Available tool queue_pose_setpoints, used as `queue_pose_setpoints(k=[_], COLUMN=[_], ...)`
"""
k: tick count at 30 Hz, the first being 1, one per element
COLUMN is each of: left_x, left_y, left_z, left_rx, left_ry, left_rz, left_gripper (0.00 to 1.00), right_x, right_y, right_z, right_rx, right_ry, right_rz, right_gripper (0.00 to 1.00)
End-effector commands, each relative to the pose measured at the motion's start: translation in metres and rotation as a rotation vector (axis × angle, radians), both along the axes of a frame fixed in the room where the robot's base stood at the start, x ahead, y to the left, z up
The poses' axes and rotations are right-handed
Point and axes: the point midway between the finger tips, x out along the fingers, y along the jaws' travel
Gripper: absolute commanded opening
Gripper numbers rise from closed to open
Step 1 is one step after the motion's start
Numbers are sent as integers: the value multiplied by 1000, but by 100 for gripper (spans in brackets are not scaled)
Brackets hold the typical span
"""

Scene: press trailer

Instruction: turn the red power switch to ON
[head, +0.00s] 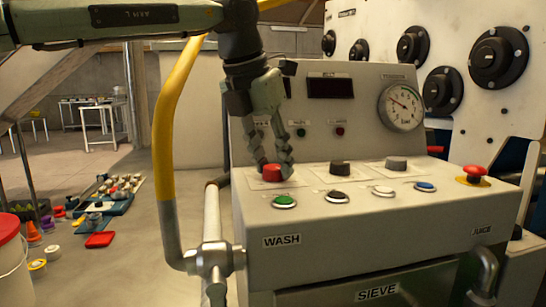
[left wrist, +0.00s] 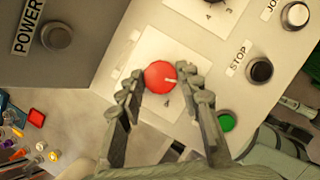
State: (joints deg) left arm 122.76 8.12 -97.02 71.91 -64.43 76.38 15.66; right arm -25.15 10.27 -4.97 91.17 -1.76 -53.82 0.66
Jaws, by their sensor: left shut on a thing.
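The red switch (head: 272,173) is a round red knob on a white plate at the left of the sloped control panel. My left gripper (head: 273,164) comes down on it from above, with its fingers closed on either side of the knob. A "POWER" label stands beside a dark round button (left wrist: 57,37).
A green button (head: 284,201) marked near WASH lies just in front of the knob. Dark knobs (head: 340,168) and a red mushroom button (head: 474,172) are to the right. A yellow rail (head: 165,130) stands left of the panel. A gauge (head: 401,107) is behind.

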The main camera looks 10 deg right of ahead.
Motion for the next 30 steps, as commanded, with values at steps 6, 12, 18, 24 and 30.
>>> queue_pose_setpoints(k=[6, 12, 18, 24, 30], left_x=[2, 3, 4, 5, 6], left_y=[1, 1, 1, 1, 1], left_z=[0, 0, 0, 0, 0], left_rx=[-5, -4, -4, -4, -3], left_ry=[3, 2, 2, 2, 1], left_rz=[-204, -392, -583, -767, -924], left_gripper=[6, 6, 6, 6, 6], right_x=[-9, -10, -10, -10, -10], right_y=[-2, -2, -2, -2, -2], right_z=[-10, -12, -12, -12, -12], right_rx=[-5, -5, -5, -5, -5], right_ry=[13, 14, 14, 14, 14], right_rz=[7, 8, 8, 7, 7], right_gripper=[40, 40, 40, 40, 40])
